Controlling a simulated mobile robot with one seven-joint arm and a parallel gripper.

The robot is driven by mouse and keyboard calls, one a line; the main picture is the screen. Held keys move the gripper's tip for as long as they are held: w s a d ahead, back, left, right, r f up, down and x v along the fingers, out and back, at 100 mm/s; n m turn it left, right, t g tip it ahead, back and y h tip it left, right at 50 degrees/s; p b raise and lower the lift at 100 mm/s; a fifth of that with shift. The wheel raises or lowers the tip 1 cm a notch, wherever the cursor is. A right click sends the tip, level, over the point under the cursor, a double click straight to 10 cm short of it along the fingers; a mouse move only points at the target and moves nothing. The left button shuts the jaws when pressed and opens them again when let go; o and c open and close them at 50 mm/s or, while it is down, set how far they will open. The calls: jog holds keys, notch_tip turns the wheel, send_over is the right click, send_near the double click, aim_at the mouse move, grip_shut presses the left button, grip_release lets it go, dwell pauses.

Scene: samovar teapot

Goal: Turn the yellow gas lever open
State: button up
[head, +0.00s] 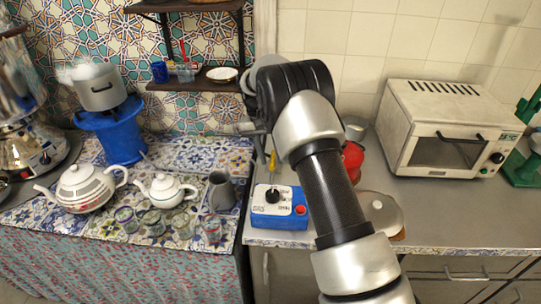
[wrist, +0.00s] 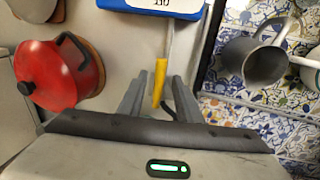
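The yellow gas lever (wrist: 160,80) stands in the wrist view between the two grey fingers of my gripper (wrist: 162,79). A gap shows on each side of it, and the fingers look open. In the head view, the lever (head: 272,160) shows as a small yellow piece just below my gripper (head: 262,146), which my arm partly hides. A blue and white box marked GAS (head: 268,220) sits on the counter in front of the lever, with a black knob and a red button. Its edge also shows at the top of the wrist view (wrist: 165,6).
A red pot (wrist: 62,72) stands left of my gripper in the wrist view. A grey jug (wrist: 262,62) is to the right on tiles. In the head view, white teapots (head: 85,188), several glasses and a blue burner (head: 115,132) stand left; a toaster oven (head: 450,125) stands right.

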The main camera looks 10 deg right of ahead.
jog(key=a+r+p, duration=0.1)
jog(key=a+r, duration=0.2)
jog(key=r, duration=1.4)
jog(key=shift+w+a+p, duration=0.15)
jog(key=shift+w+p, duration=0.2)
